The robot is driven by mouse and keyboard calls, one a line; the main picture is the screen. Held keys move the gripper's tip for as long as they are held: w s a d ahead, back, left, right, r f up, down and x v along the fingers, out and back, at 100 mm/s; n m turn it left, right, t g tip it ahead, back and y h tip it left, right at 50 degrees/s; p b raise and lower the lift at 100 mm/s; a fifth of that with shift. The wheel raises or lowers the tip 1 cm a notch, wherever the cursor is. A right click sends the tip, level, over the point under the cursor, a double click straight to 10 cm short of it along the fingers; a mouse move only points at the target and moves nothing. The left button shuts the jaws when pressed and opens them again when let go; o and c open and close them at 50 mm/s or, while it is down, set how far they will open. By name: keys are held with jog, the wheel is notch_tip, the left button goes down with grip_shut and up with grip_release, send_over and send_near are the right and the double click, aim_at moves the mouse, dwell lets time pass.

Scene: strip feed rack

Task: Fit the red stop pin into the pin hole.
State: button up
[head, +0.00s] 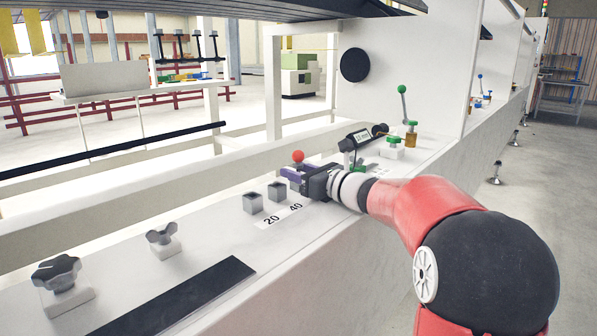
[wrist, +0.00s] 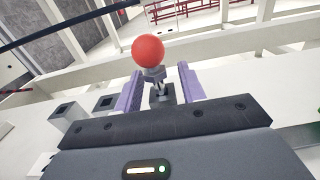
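The red stop pin has a round red knob (head: 298,156) that stands up just beyond my gripper (head: 289,173). In the wrist view the pin (wrist: 148,50) shows its red ball, a grey collar and a thin shank between the purple fingers. My gripper (wrist: 160,82) is open around it, with a gap on both sides. A grey square socket (wrist: 161,98) lies under the shank; whether the shank sits fully in it I cannot tell. Two more square sockets, one nearer (head: 253,203) and one beside it (head: 275,192), stand empty-looking to the left, by the labels 20 and 40.
Two dark star knobs (head: 57,273) (head: 162,236) and a black strip (head: 178,299) lie on the white ledge at left. A black handheld device (head: 362,137), green knobs (head: 395,142) and a green-balled lever (head: 402,90) stand at right. A white rail runs behind the sockets.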

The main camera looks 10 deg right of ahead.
jog(key=shift+o, duration=0.3)
jog(key=v, duration=0.7)
jog(key=shift+s+d, duration=0.25)
jog(key=shift+s, duration=0.05)
